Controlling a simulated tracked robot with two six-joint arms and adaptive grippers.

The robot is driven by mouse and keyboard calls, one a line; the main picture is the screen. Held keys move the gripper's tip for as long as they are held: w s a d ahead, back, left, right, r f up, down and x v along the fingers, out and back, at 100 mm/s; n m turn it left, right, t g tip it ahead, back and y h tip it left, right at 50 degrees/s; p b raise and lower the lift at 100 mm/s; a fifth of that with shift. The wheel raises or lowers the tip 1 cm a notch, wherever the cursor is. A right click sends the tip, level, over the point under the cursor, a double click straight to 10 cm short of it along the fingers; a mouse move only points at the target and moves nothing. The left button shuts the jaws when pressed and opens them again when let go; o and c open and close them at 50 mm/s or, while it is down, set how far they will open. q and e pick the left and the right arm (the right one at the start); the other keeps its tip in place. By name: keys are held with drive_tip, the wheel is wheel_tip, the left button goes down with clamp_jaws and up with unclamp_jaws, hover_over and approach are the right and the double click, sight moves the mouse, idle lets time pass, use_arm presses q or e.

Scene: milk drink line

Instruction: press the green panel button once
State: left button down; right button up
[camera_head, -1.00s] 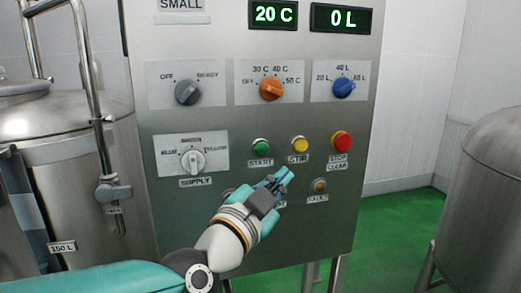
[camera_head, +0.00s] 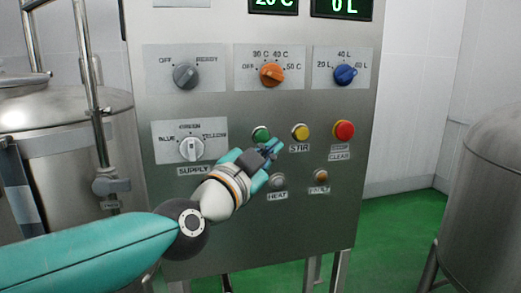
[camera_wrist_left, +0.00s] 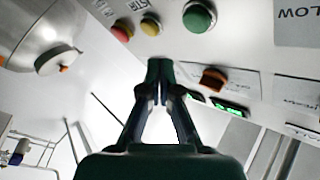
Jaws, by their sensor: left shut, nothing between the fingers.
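The green panel button (camera_head: 261,133) is a round green dome on the steel control panel, in the left of the row of three buttons. Its START label is hidden behind my left gripper (camera_head: 275,147) in the head view. The gripper is shut and empty, with its fingertips just below and right of the green button. In the left wrist view the green button (camera_wrist_left: 198,17) is above and right of the shut fingertips (camera_wrist_left: 160,66), apart from them in the picture. I cannot tell how far the tips are from the panel. My right gripper is not in view.
The yellow STIR button (camera_head: 300,132) and red button (camera_head: 343,131) sit to the right of the green one. HEAT (camera_head: 277,181) and FAULT (camera_head: 321,177) lamps are below. Knobs, such as the SUPPLY knob (camera_head: 191,148), are nearby. Steel tanks (camera_head: 490,200) flank the panel.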

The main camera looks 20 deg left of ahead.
sight(264, 142)
use_arm(q)
drive_tip(key=shift+w+a+b, duration=0.5)
drive_tip(key=shift+w+a, duration=0.05)
drive_tip(key=shift+w, duration=0.25)
drive_tip(key=shift+w+a+b, duration=0.45)
drive_tip(key=shift+w+a, duration=0.1)
drive_tip(key=shift+w, duration=0.2)
drive_tip(key=shift+w, duration=0.1)
drive_tip(key=shift+w+a+b, duration=0.2)
drive_tip(key=shift+w+b, duration=0.1)
drive_tip(key=shift+w+a+b, duration=0.25)
drive_tip(key=shift+w+b, duration=0.1)
drive_tip(key=shift+b, duration=0.15)
idle(1.0)
drive_tip(key=shift+r, duration=0.1)
drive_tip(key=shift+s+d+r+p, duration=0.1)
drive_tip(key=shift+s+d+p, duration=0.15)
drive_tip(key=shift+p, duration=0.45)
drive_tip(key=shift+s+d+p, duration=0.15)
drive_tip(key=shift+s+p, duration=0.2)
drive_tip(key=shift+s, duration=0.1)
